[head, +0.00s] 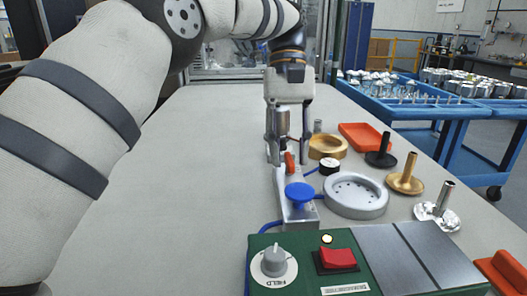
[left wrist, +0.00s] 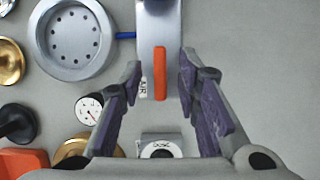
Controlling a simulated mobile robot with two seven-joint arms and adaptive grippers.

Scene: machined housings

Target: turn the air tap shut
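The air tap has an orange lever handle (head: 290,163) on a grey metal block (head: 296,212). In the left wrist view the lever (left wrist: 159,73) lies lengthwise along the block, beside a label reading AIR (left wrist: 143,87). My left gripper (head: 289,152) points down over the tap. In the left wrist view its two fingers stand apart, one on each side of the lever, with gaps visible; it is open and holds nothing. How far the fingertips are above the block is hard to tell. My right gripper is not in view.
A round silver fixture (head: 355,210), a dial gauge (left wrist: 89,108) and brass parts (head: 405,181) stand close by. A green control box (head: 400,262) is in front. The table left of the block is clear.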

